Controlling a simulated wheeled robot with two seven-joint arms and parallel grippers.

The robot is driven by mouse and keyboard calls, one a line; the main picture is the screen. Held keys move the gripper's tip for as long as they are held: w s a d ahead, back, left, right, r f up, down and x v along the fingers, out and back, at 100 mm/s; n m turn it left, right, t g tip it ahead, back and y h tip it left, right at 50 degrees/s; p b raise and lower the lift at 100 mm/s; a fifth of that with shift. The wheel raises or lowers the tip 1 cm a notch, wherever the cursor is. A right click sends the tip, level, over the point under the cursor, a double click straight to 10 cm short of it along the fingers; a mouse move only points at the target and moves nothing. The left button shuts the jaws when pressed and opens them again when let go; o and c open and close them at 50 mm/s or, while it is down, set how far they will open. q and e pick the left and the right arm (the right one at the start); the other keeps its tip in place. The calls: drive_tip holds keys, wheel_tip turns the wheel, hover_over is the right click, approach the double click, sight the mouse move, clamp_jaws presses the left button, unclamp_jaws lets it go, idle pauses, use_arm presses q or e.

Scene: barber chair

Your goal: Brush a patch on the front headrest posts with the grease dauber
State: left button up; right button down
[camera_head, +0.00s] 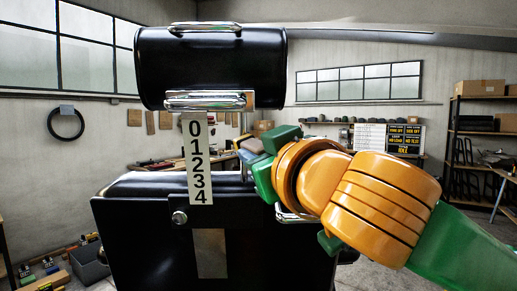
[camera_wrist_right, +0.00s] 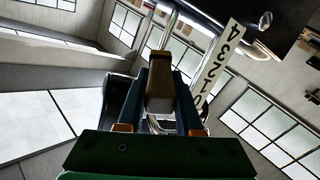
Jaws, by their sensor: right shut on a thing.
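The black headrest (camera_head: 210,70) stands above the black chair back (camera_head: 140,225). A slim chrome post (camera_head: 243,126) shows below the headrest, just right of the white number strip (camera_head: 198,160). In the right wrist view two bright posts (camera_wrist_right: 169,30) rise beyond the fingers. My right gripper (camera_head: 250,150) is beside the post, over the top of the chair back. In the wrist view it is shut on the brown, block-like grease dauber (camera_wrist_right: 160,82). The dauber's far end is hidden, so I cannot tell whether it touches a post. My left gripper is not in view.
The number strip (camera_wrist_right: 219,64) hangs close to the right fingers. Shelves with boxes (camera_head: 480,92) stand far right, and a workbench runs behind the chair. Open floor shows at the lower right.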

wheel_tip(320, 180, down, 2)
drive_tip(key=shift+a+b, duration=0.1)
drive_tip(key=shift+b, duration=0.3)
drive_tip(key=r+p, duration=0.1)
drive_tip(key=r, duration=0.1)
drive_tip(key=r+p, duration=0.1)
drive_tip(key=p, duration=0.1)
drive_tip(key=r+p, duration=0.2)
drive_tip(key=shift+s+d+r, duration=0.2)
drive_tip(key=shift+d+r, duration=0.1)
drive_tip(key=shift+d, duration=0.05)
drive_tip(key=f+b, duration=0.1)
drive_tip(key=f, duration=0.1)
drive_tip(key=f+b, duration=0.1)
drive_tip(key=b, duration=0.1)
drive_tip(key=f+b, duration=0.2)
drive_tip(key=shift+w+a+f, duration=0.25)
drive_tip(key=shift+a+f, duration=0.1)
drive_tip(key=shift+r+p, duration=0.3)
drive_tip(key=r+p, duration=0.4)
drive_tip(key=r, duration=0.1)
drive_tip(key=shift+s+d+r+p, duration=0.1)
drive_tip(key=shift+s+d+p, duration=0.15)
drive_tip(key=shift+d+p, duration=0.1)
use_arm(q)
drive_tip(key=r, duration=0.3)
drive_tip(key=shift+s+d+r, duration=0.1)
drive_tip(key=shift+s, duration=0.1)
use_arm(e)
drive_tip(key=shift+f, duration=0.2)
